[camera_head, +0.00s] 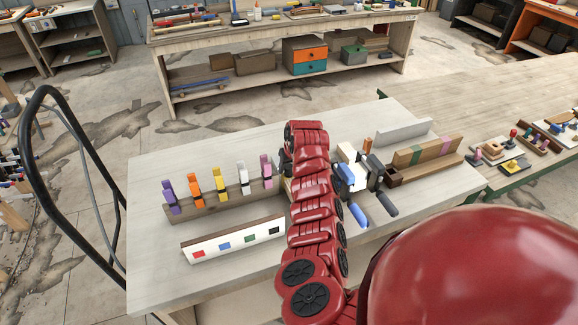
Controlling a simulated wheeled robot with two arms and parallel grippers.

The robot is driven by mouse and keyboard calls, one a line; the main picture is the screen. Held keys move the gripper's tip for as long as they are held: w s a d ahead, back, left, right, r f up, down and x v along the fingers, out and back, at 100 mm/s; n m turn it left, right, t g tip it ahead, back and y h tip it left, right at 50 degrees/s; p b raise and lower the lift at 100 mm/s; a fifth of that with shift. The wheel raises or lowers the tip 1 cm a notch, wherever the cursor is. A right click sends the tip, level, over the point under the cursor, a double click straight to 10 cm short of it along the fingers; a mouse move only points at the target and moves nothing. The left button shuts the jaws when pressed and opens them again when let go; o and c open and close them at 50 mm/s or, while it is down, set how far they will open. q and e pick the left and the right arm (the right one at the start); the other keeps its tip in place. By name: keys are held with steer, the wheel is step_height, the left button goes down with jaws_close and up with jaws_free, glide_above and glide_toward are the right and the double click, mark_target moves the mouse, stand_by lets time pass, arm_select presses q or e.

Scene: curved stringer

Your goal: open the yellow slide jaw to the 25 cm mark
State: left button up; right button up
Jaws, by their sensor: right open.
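A small yellow upright piece (220,184), which looks like the yellow slide jaw, stands in a row of coloured jaws on a wooden rack (237,203), left of the middle of the pale bench. Purple and orange ones stand to its left, white and pink ones to its right. Any scale or 25 cm mark is too small to read. My red right arm reaches up across the bench, right of the row. My right gripper (285,168) is at its far end, mostly hidden by the arm. It is open and apart from the yellow jaw. My left gripper is not in view.
A white-faced block (233,243) with coloured squares lies in front of the rack. A black curved rail (40,180) rises at left. The bench's left front is clear.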

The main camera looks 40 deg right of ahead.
steer(key=shift+c, duration=0.2)
jaws_close()
stand_by(1.1)
